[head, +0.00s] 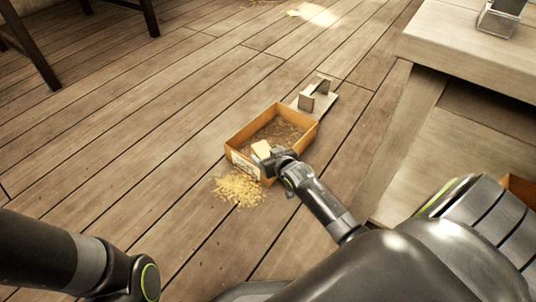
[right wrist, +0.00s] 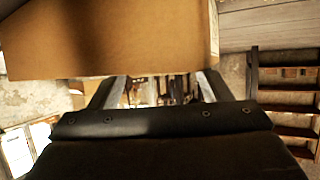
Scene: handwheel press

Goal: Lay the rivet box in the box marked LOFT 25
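The open orange-brown box (head: 307,132) stands on the floor with a pale label (head: 243,166) on its near left wall; the print is too small to read. A small pale yellow box (head: 261,149), which looks like the rivet box, is at the tip of my right gripper (head: 279,155), over or just inside the near corner. In the right wrist view my fingers (right wrist: 157,88) stand apart, and a broad tan surface (right wrist: 120,40) hides their tips. I cannot tell whether they press on the small box. My left gripper is out of view.
A heap of yellow grains (head: 238,188) lies on the floor before the box. A grey metal bracket (head: 318,98) lies behind it. A pale wooden bench (head: 440,45) stands at the right.

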